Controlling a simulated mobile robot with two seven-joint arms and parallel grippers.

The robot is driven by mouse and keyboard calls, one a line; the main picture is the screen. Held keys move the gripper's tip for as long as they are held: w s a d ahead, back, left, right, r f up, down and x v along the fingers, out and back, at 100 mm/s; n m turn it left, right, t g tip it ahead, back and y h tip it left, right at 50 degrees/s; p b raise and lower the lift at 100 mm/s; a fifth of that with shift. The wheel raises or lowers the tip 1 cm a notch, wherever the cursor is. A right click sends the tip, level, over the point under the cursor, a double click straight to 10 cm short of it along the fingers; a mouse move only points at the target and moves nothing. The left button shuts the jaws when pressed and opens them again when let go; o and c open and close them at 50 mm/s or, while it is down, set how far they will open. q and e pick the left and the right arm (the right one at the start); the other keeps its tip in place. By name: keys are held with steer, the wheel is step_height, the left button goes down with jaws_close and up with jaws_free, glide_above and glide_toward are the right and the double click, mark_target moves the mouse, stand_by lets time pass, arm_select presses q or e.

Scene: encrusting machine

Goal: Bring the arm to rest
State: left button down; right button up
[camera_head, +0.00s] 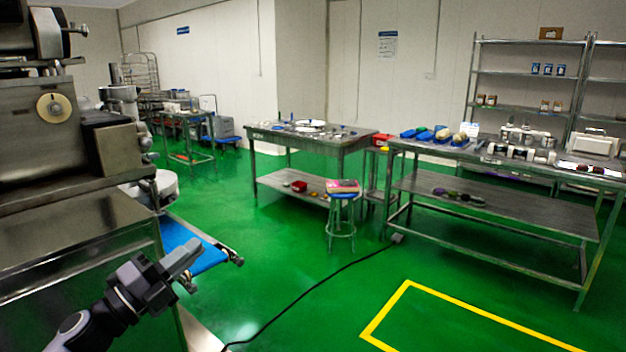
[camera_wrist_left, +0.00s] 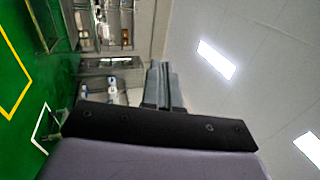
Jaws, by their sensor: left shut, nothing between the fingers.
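My left gripper (camera_head: 186,258) shows at the lower left of the head view, in front of the encrusting machine's blue conveyor belt (camera_head: 208,246). Its fingers are shut together with nothing between them. They also show shut in the left wrist view (camera_wrist_left: 164,72), with the room turned sideways behind them. The steel encrusting machine (camera_head: 45,130) fills the left side of the head view. In that view the gripper overlaps the belt's near side; I cannot tell how far apart they are. My right gripper is not in view.
A steel table (camera_head: 480,205) with tools and containers stands at the right, another table (camera_head: 350,145) at the middle back. A blue stool (camera_head: 341,222) holds a box. A black cable (camera_head: 300,297) crosses the green floor. A yellow outlined area (camera_head: 455,325) at the front right is clear.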

arm_select(q)
steer(key=s+f+n+g+y, duration=0.3)
steer(key=s+f+n+y, duration=0.3)
steer(key=s+f+n, duration=0.6)
steer(key=s+d+f+n+g+y, duration=0.1)
steer(key=s+f+n+g+y, duration=0.2)
steer(key=s+f+n, duration=0.9)
steer(key=s+f+y, duration=0.3)
steer(key=s+f, duration=0.2)
steer(key=f, duration=0.5)
steer(key=shift+d, duration=0.2)
